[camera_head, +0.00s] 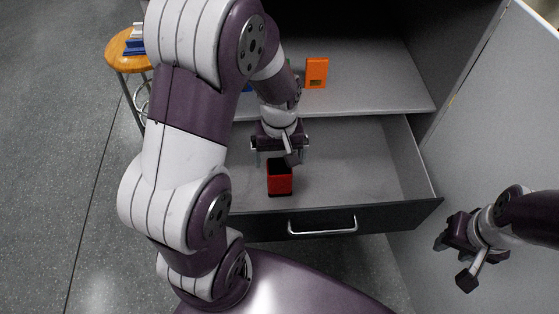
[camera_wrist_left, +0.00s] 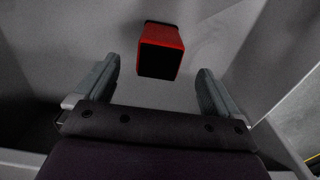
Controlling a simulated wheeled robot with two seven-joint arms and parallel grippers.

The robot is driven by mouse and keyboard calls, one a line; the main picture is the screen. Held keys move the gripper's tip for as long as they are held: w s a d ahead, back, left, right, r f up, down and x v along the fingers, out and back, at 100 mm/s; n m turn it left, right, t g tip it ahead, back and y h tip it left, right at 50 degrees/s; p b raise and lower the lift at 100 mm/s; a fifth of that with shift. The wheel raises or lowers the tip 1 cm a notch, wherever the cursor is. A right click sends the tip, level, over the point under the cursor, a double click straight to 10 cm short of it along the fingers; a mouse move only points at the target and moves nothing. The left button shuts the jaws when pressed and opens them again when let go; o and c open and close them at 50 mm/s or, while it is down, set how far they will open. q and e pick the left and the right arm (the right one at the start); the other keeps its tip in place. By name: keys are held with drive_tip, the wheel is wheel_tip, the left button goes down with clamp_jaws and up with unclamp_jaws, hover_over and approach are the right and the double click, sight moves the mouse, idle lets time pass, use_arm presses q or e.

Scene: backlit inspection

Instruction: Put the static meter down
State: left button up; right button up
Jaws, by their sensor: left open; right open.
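A red box with a black end (camera_head: 280,181), seemingly the static meter, stands in the open drawer near its front panel. In the left wrist view the red box (camera_wrist_left: 161,50) lies ahead of the gap between the fingers, and neither finger touches it. My left gripper (camera_head: 279,154) is open just behind and above it in the head view. Its two grey fingers also show in the left wrist view (camera_wrist_left: 156,78), spread wide with nothing between them. My right gripper (camera_head: 455,263) is open and empty at the right, outside the drawer.
The grey drawer (camera_head: 345,165) is pulled out, with free floor to the right of the box. Its front has a metal handle (camera_head: 322,227). An orange case (camera_head: 316,73) stands on the shelf above (camera_head: 375,90). A round wooden stool (camera_head: 118,58) holds blue and white items at left.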

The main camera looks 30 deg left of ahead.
use_arm(q)
wheel_tip(320, 180, up, 3)
drive_tip(key=shift+s+d+f, duration=0.1)
drive_tip(key=shift+s+f, duration=0.05)
drive_tip(key=shift+f, duration=0.05)
drive_tip(key=s+d+r+m+t, duration=0.1)
drive_tip(key=s+d+r+m, duration=0.1)
drive_tip(key=s+m, duration=0.3)
drive_tip(key=shift+d+r+m, duration=0.25)
drive_tip(key=shift+d+m, duration=0.2)
drive_tip(key=shift+m, duration=0.35)
drive_tip(key=shift+c, duration=0.3)
